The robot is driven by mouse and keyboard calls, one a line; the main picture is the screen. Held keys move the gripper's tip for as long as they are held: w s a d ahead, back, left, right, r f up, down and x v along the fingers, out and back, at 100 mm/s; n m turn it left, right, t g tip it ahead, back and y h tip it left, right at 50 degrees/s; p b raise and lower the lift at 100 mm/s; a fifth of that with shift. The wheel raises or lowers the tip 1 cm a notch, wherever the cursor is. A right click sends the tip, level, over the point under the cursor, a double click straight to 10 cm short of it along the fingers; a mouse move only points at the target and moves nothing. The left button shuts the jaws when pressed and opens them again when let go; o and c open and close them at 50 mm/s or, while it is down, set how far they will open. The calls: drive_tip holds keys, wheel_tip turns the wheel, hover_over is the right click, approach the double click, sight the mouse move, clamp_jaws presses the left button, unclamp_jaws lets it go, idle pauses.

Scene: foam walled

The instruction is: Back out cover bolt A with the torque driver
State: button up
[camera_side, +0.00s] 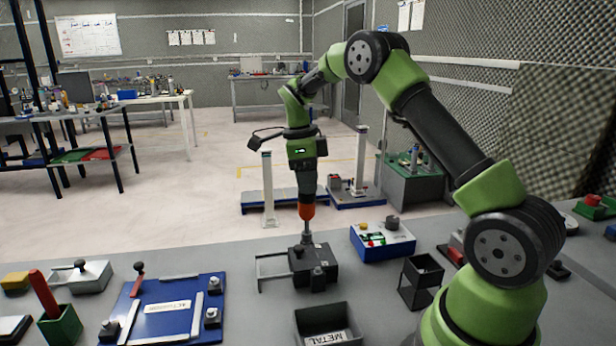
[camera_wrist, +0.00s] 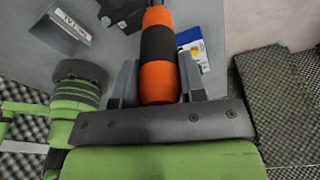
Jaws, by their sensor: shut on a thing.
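The torque driver (camera_side: 307,211), with an orange and black handle, hangs upright from my gripper (camera_side: 305,178). In the wrist view my gripper (camera_wrist: 155,85) is shut on the driver's handle (camera_wrist: 158,45). In the side view the driver's tip points down at the top of a dark block-like unit (camera_side: 318,262) on the bench. The tip appears to meet the unit's top, but contact is too small to confirm. I cannot make out cover bolt A; the driver tip and the unit's dark surface hide it.
A blue plate fixture (camera_side: 165,312) lies left on the grey bench. A black bin labelled METAL (camera_side: 326,324) stands in front of the unit. A blue box (camera_side: 382,240) and a black open holder (camera_side: 420,280) stand to its right. A green block with a red handle (camera_side: 60,322) is far left.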

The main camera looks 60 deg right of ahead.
drive_tip(key=shift+f, duration=0.2)
drive_tip(key=shift+r, duration=0.55)
idle(0.8)
